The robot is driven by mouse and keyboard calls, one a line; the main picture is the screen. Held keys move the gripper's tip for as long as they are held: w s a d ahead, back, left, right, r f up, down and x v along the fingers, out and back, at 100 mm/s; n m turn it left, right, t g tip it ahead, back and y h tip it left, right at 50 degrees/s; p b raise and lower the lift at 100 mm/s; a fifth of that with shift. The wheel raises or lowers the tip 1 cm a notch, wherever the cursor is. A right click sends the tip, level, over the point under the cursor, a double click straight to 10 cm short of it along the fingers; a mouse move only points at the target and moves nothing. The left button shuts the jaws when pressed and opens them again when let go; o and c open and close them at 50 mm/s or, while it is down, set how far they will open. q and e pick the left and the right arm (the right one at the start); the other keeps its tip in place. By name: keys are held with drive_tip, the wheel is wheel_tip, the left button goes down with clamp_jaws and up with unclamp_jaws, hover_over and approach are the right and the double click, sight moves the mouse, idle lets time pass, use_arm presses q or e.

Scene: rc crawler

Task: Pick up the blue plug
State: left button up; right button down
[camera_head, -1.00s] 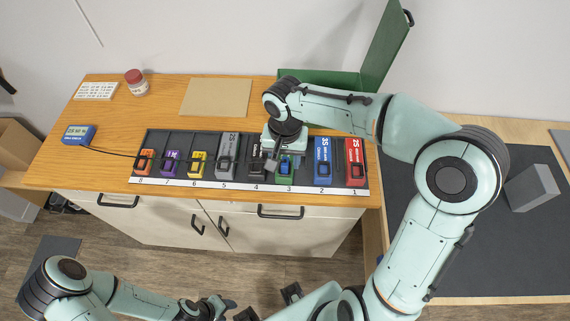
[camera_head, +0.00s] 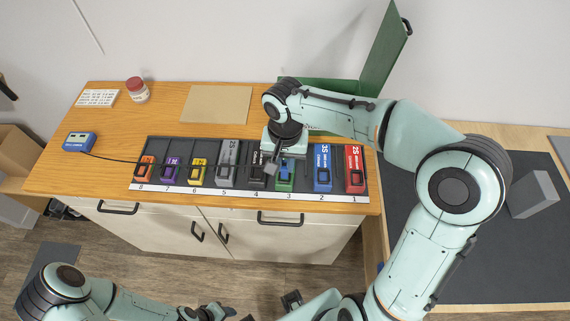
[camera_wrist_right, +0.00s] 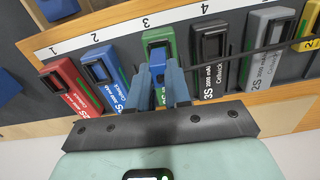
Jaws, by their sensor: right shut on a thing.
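The blue plug (camera_wrist_right: 159,72) is between the fingers of my right gripper (camera_wrist_right: 160,78) in the right wrist view, and the gripper is shut on it. The plug is at the green battery (camera_wrist_right: 158,38) in bay 3; whether it is seated in it I cannot tell. In the head view my right gripper (camera_head: 283,165) is over the green battery (camera_head: 284,184), and my wrist hides most of the plug. A black cable (camera_head: 122,160) runs from the blue meter (camera_head: 81,141) towards this gripper. My left gripper (camera_head: 215,312) is low at the bottom edge, partly cut off.
The black rack (camera_head: 213,146) holds several other batteries, with a black one (camera_head: 258,178) and a blue one (camera_head: 322,168) beside the green. A green open box (camera_head: 380,50) stands behind my right arm. A brown board (camera_head: 216,104) and a red-lidded jar (camera_head: 137,90) lie farther back.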

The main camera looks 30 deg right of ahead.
sight(285, 165)
use_arm(q)
drive_tip(key=w+r+p, duration=0.1)
drive_tip(key=w+r, duration=0.1)
drive_tip(key=w+r+p, duration=0.1)
drive_tip(key=r+p, duration=0.1)
drive_tip(key=shift+w+r, duration=0.3)
drive_tip(key=shift+w, duration=0.1)
use_arm(e)
wheel_tip(285, 165, up, 18)
